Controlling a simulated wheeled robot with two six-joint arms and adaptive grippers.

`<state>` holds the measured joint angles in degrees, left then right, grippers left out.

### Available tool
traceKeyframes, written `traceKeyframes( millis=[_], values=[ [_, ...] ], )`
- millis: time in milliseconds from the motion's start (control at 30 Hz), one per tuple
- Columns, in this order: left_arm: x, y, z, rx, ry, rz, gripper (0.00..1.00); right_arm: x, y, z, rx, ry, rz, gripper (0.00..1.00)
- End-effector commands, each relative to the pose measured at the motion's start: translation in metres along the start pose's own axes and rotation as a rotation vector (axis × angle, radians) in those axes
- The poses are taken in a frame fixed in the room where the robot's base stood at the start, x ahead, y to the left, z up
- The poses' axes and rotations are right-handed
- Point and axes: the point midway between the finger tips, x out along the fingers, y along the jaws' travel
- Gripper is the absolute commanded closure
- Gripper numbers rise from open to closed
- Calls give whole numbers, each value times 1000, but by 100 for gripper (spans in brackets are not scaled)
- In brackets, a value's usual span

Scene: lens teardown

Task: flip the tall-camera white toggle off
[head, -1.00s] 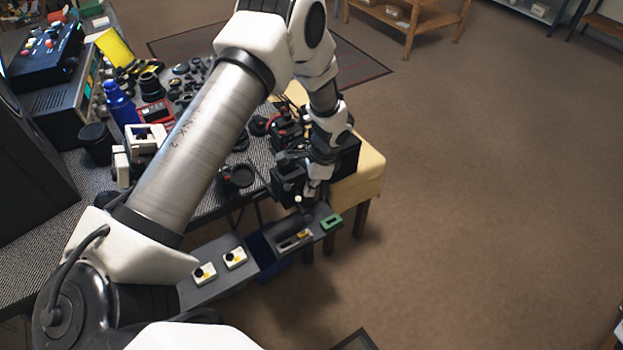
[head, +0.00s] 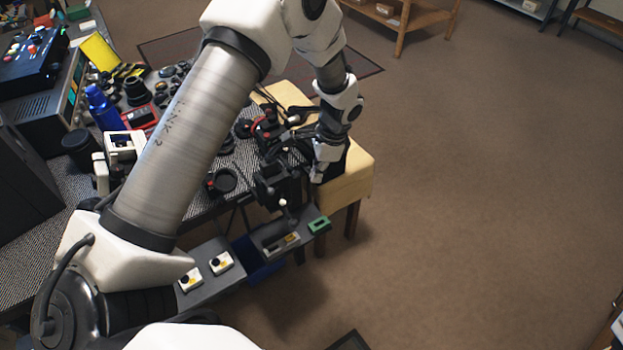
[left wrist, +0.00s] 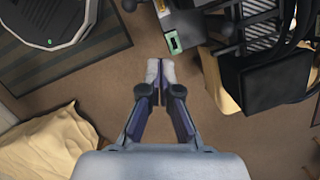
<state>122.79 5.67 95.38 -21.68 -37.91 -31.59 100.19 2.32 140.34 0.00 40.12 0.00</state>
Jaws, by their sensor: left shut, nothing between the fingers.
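A black camera-like device (head: 272,186) stands at the right end of the bench. A small white ball on a short stem (head: 282,202) shows at its lower front; it looks like the white toggle, but its on or off position is too small to tell. My left gripper (head: 317,178) is to the right of and slightly above that ball, apart from it. In the left wrist view its pale fingertips (left wrist: 160,72) are together and empty over bare floor. A black device (left wrist: 268,82) is to their right there. My right gripper is not in view.
A grey panel (head: 205,290) with two white-and-yellow switches runs along the bench front, with a green part (head: 319,226) at its right end. A yellow padded stool (head: 352,178) stands close behind my gripper. The floor at right (head: 480,200) is clear.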

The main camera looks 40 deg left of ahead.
Motion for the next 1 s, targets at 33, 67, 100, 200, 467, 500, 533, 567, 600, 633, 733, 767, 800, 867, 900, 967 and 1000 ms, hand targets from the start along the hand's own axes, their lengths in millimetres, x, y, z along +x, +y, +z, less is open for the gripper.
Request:
traceKeyframes(
  millis=[33,67,100,200,467,500,533,567,600,633,733,767,800,867,900,967,1000],
  values=[
    [-10,0,-1,-1,3,-4,100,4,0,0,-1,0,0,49],
    [-16,0,-1,-1,3,-3,100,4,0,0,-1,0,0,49],
    [-23,0,-1,0,2,-2,100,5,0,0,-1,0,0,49],
    [-35,1,0,0,0,-2,100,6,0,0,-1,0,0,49],
    [-42,2,0,0,0,1,100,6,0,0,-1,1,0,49],
    [-42,2,0,0,0,1,100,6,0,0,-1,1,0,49],
    [-42,2,0,0,0,1,100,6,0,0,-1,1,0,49],
    [-42,2,0,0,0,0,100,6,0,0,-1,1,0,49],
    [-42,2,0,0,0,0,100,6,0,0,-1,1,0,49],
    [-42,2,0,0,0,0,100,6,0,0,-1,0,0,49],
    [-42,2,0,0,0,0,100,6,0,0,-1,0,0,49],
    [-42,2,0,0,0,0,100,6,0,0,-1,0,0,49],
    [-42,2,0,0,-1,1,100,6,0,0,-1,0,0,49],
    [-35,4,1,2,-10,10,100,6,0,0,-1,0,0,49],
    [-25,8,2,6,-24,23,100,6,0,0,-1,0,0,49],
    [-2,18,6,16,-60,57,100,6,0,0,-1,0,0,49],
    [17,32,14,27,-96,93,100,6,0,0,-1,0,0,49]
  ],
)
